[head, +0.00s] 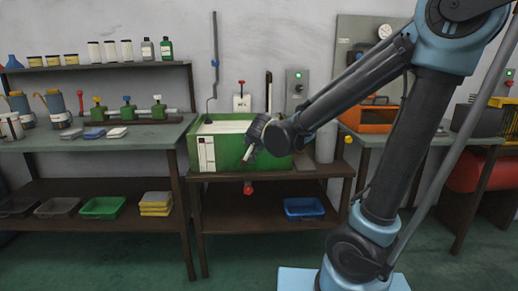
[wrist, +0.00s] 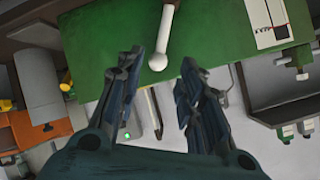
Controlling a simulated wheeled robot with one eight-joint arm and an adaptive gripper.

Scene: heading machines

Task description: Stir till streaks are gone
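In the wrist view a white rod with a rounded end (wrist: 158,62) lies in front of the green tank wall (wrist: 105,45). My gripper (wrist: 161,68) is open, its fingers on either side of the rounded end, with gaps on both sides. In the head view my gripper (head: 258,134) is at the tank's front right and partly hides it. Whether it touches the rod cannot be told.
A blue tray (head: 304,208) is on the lower shelf.

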